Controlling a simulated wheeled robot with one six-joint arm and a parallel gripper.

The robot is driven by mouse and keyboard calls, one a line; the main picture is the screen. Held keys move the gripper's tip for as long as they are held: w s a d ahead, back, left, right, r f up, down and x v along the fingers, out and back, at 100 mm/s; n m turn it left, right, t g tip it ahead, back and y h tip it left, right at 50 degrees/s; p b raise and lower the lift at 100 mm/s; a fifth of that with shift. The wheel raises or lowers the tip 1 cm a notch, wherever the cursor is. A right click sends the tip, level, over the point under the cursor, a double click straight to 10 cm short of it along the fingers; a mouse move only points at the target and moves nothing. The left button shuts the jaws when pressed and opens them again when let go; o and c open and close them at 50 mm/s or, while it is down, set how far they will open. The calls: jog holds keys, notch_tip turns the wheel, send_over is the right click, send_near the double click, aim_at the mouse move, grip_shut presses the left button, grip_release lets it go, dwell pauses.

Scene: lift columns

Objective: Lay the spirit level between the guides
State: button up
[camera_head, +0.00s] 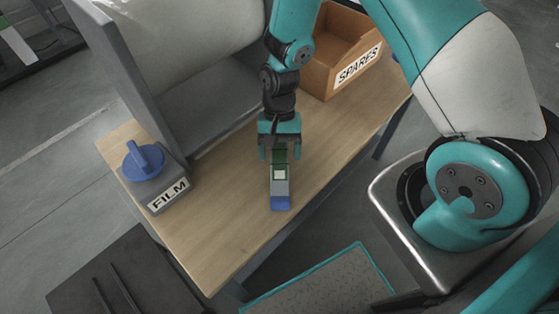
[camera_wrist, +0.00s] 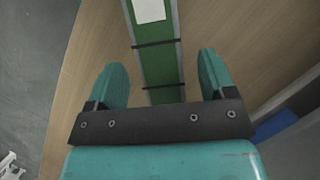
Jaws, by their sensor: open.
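The spirit level (camera_head: 281,188) appears to be the long bar lying on the wooden table, grey and green with a white patch and a blue near end. In the wrist view the level (camera_wrist: 160,60) is a green strip with grey edges and dark bands, running between my fingers. My gripper (camera_head: 279,152) is open over its far part, with a gap on both sides in the wrist view (camera_wrist: 160,75). Its far end is hidden by my gripper. Two thin dark bars, possibly the guides (camera_head: 113,284), lie on a dark panel (camera_head: 75,270) at the lower left.
A blue-knobbed box labelled FILM (camera_head: 168,194) stands at the table's left end, beside a grey upright panel (camera_head: 130,75) and a large pale roll (camera_head: 180,35). A SPARES box (camera_head: 318,75) stands at the back right. The table's (camera_head: 225,235) near part is bare.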

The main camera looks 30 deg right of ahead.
jog(key=shift+x, duration=1.15)
jog(key=c, duration=1.2)
